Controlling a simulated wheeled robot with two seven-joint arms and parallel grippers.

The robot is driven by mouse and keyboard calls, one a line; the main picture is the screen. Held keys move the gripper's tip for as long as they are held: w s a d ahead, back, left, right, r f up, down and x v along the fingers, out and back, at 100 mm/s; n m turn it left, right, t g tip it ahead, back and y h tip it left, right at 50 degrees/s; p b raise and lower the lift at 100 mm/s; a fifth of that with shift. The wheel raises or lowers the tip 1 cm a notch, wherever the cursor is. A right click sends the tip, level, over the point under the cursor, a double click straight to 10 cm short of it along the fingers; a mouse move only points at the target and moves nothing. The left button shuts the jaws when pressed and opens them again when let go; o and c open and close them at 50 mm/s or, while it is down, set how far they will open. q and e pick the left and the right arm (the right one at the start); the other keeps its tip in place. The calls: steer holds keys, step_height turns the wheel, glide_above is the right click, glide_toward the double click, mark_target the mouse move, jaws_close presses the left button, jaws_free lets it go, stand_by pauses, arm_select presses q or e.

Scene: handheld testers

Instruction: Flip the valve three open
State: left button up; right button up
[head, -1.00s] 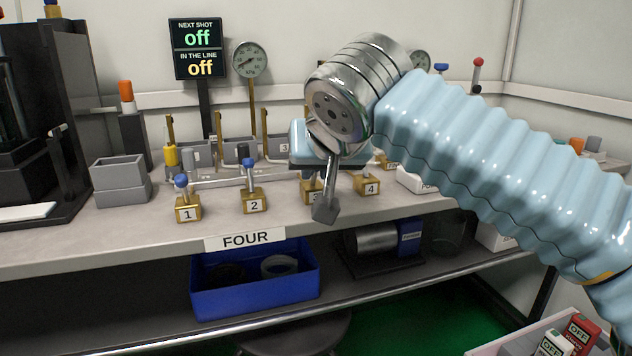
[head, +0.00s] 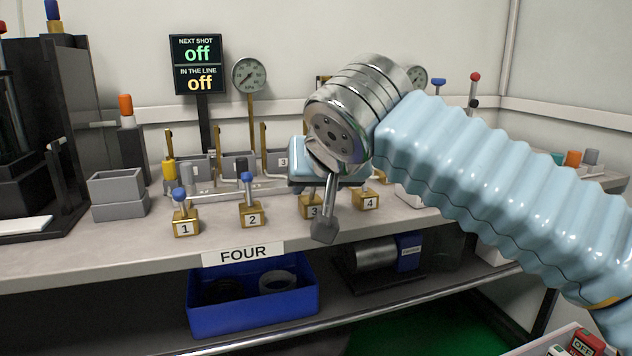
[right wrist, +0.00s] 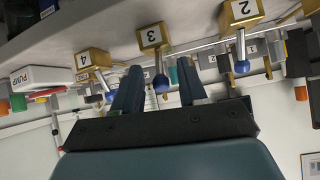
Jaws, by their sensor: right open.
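Valve three (head: 310,207) is a brass block labelled 3 on the bench, partly hidden in the head view by my right gripper. In the right wrist view, which is upside down, its block (right wrist: 152,37) carries a metal lever with a blue knob (right wrist: 161,84). My right gripper (right wrist: 157,86) is open, and its two dark fingers stand on either side of the knob in that picture. I cannot tell whether they touch it. The fingers are hidden in the head view behind my wrist. My left gripper is not in view.
Valve two (head: 250,214) and valve one (head: 185,222) stand to the left, with blue-knobbed levers. Valve four (head: 366,202) is close on the right. Gauges and an "off"/"off" display (head: 197,64) stand behind. The bench front (head: 130,248) is clear.

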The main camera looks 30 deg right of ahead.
steer(key=p+v, duration=0.3)
steer(key=v, duration=1)
steer(key=shift+s, duration=0.35)
steer(key=shift+a+r, duration=0.1)
